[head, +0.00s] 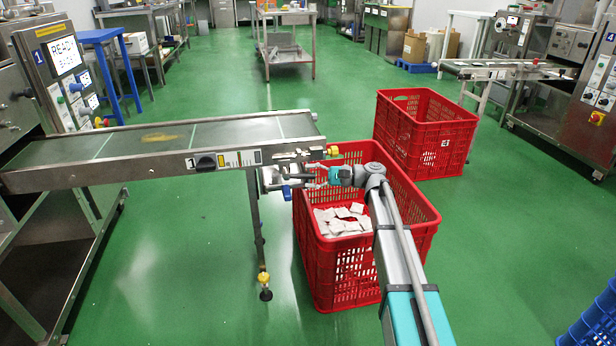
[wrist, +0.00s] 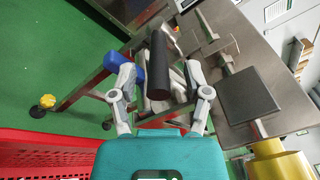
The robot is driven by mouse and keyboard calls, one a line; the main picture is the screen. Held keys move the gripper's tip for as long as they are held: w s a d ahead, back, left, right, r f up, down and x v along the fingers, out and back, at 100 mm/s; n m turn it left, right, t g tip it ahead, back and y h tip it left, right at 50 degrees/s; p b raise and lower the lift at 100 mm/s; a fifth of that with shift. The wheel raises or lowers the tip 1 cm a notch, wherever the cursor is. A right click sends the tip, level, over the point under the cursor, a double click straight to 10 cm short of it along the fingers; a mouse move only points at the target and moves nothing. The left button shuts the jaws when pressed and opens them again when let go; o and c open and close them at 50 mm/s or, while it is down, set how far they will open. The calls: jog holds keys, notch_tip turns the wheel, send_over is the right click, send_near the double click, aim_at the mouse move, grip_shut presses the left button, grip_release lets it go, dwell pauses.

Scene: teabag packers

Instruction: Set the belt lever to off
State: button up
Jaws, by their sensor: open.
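The belt conveyor (head: 140,140) carries a side panel with a "1" label and a black switch (head: 205,162). My gripper (head: 313,176) is at the conveyor's right end, over the near red crate, pointing left. In the wrist view my gripper (wrist: 160,78) is open, with a finger on each side of a black cylindrical handle (wrist: 160,62). I cannot tell whether the fingers touch it. I cannot tell for sure whether this handle or the panel switch is the belt lever, nor its setting.
The near red crate (head: 335,270) holds several white packets (head: 340,218). Another red crate (head: 425,130) stands behind it. A blue part (wrist: 123,62) and a yellow knob (wrist: 280,162) sit close to my fingers.

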jog(key=shift+a, duration=1.15)
grip_shut()
